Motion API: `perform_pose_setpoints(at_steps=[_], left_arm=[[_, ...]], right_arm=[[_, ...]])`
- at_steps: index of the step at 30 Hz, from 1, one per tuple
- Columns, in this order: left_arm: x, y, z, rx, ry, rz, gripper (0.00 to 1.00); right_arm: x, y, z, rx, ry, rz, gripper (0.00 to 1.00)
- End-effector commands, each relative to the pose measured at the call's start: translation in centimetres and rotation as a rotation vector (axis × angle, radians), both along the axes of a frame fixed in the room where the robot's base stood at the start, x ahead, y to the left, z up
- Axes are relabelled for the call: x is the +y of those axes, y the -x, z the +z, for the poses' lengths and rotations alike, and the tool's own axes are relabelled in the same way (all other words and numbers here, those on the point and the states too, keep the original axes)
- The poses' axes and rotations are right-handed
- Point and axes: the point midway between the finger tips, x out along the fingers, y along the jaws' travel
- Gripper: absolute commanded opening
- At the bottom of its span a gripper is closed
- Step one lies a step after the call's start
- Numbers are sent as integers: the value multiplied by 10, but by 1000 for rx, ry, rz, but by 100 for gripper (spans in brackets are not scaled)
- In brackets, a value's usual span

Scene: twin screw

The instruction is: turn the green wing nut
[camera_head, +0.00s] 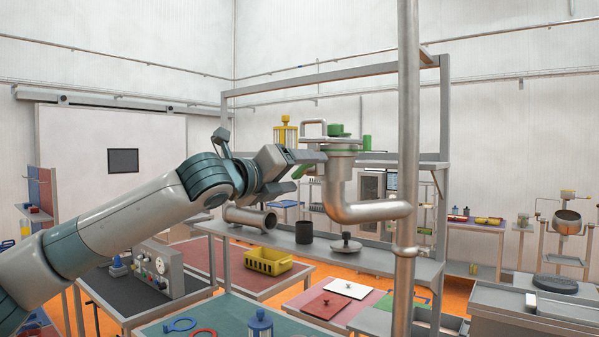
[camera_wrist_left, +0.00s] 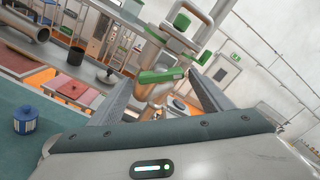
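A green wing nut (camera_wrist_left: 160,76) shows as a short bar on the steel pipe fitting (camera_wrist_left: 158,95) in the left wrist view. In the head view part of the green wing nut (camera_head: 300,172) shows just under my left gripper (camera_head: 312,157), against the pipe's upright section (camera_head: 338,180). In the left wrist view my left gripper (camera_wrist_left: 160,80) is open, with one finger on each side of the wing nut. I cannot tell whether a finger touches it. My right gripper is in neither view.
A green block (camera_head: 340,130) and a metal handle (camera_head: 314,123) stand on top of the fitting. A vertical steel pipe (camera_head: 407,120) rises close to the right. A shelf (camera_head: 320,250) below holds a dark cup (camera_head: 304,232) and a flanged pipe piece (camera_head: 250,217).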

Motion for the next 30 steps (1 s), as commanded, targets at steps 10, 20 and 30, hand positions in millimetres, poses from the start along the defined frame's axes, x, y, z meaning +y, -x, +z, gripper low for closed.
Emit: perform_pose_setpoints(at_steps=[10, 20, 30], left_arm=[[2, 1, 3, -5, 3, 1, 72], [19, 25, 0, -7, 4, 1, 72], [59, 78, -1, -6, 3, 2, 72]], right_arm=[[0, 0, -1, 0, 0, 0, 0], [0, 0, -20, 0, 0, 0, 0], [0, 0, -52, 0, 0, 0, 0]])
